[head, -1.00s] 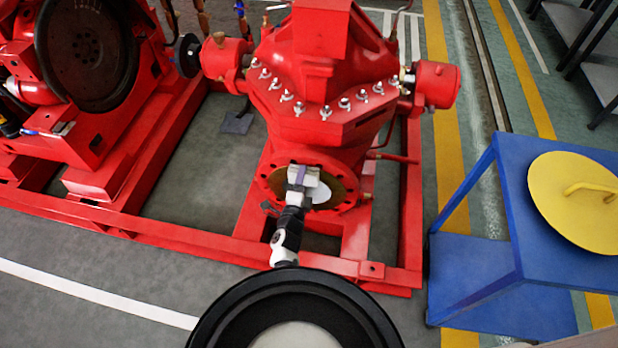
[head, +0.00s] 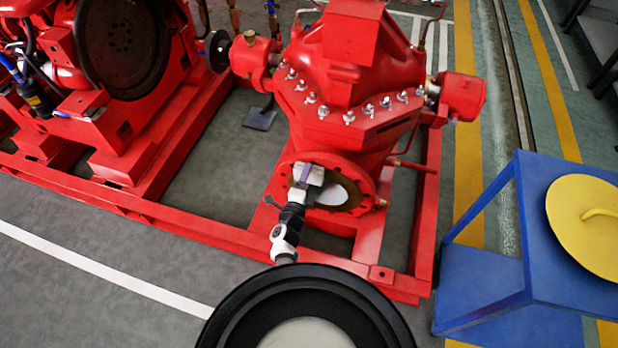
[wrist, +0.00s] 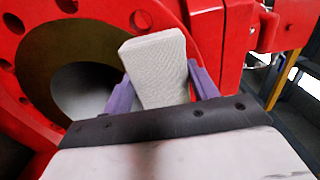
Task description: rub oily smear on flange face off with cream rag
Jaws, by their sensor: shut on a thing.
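The cream rag (wrist: 157,68) is a folded, textured pad held between the purple fingers of my gripper (wrist: 162,92) in the wrist view. In the head view my gripper (head: 310,178) is in front of the upper left part of the round red flange (head: 358,178) of the pump. The flange face (wrist: 95,38) has an olive-brown ring around a pale grey centre. I cannot tell whether the rag touches the face.
The red pump casing (head: 345,75) with bolts rises above the flange. Red base-frame rails (head: 230,240) run along the floor below. A blue cart (head: 545,200) with a yellow lid (head: 585,225) stands at the right. Grey floor (head: 90,290) is clear at the front left.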

